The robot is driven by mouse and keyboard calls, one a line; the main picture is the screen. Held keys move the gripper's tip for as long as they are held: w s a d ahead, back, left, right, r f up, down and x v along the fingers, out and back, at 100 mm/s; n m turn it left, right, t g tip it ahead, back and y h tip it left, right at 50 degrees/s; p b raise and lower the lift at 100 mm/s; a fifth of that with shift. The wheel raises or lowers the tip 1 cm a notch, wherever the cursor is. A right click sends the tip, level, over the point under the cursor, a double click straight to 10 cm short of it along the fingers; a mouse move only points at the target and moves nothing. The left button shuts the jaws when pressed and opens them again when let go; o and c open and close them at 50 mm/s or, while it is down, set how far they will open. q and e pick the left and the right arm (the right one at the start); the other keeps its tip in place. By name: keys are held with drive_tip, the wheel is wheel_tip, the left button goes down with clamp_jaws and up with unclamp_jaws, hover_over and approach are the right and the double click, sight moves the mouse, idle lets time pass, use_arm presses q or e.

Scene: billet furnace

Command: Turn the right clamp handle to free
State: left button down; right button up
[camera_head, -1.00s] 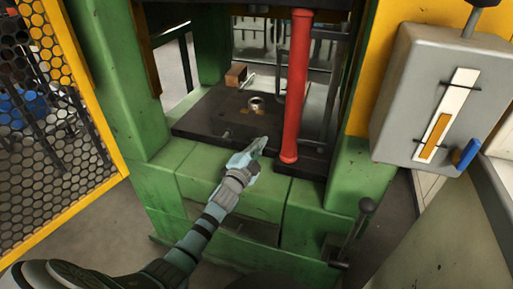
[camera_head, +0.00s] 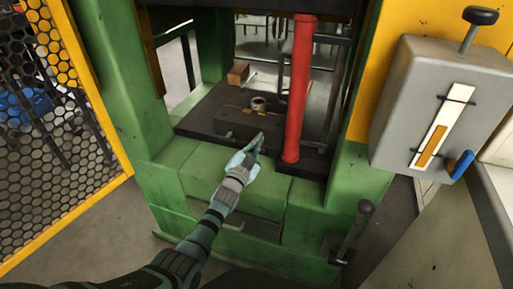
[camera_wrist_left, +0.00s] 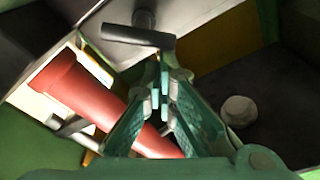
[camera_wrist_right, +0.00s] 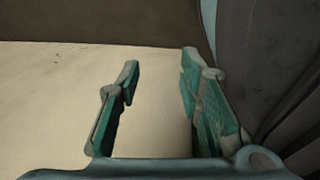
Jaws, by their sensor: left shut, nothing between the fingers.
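A dark T-shaped bar handle (camera_wrist_left: 138,37) on a round stem shows at the top of the left wrist view, just beyond the fingertips. It looks like a clamp handle; I cannot tell contact or its lock state. In the head view it cannot be made out clearly near the gripper. My left gripper (camera_head: 256,143) is at the front edge of the dark press bed (camera_head: 196,118). Its fingers (camera_wrist_left: 160,87) are shut and empty. My right gripper (camera_wrist_right: 158,78) is open and empty over a pale surface, outside the head view.
A red column (camera_head: 298,90) stands right of the left gripper. A dark block with a round metal socket (camera_head: 258,103) sits on the bed. Green press frame (camera_head: 120,80), yellow mesh guard (camera_head: 70,190), grey lever box (camera_head: 415,85) and a floor lever (camera_head: 365,208) surround it.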

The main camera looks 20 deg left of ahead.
use_arm(q)
drive_tip(key=shift+a+f+n+y, duration=0.15)
drive_tip(key=shift+n+y, duration=0.25)
drive_tip(key=shift+n, duration=0.6)
use_arm(e)
drive_tip(key=shift+w, duration=0.1)
use_arm(q)
drive_tip(key=shift+a+n, duration=0.4)
drive_tip(key=shift+n, duration=0.7)
use_arm(e)
drive_tip(key=shift+w, duration=0.1)
use_arm(q)
drive_tip(key=shift+a+f+n+y, duration=0.1)
drive_tip(key=shift+a+n+y, duration=0.15)
drive_tip(key=shift+n, duration=0.65)
drive_tip(key=shift+a+f+n+y, duration=0.15)
drive_tip(key=shift+n+y, duration=0.1)
drive_tip(key=shift+n, duration=0.65)
use_arm(e)
drive_tip(key=shift+w+a+f, duration=0.1)
drive_tip(key=shift+w+a, duration=0.05)
drive_tip(key=shift+w, duration=0.1)
use_arm(q)
drive_tip(key=shift+r, duration=0.1)
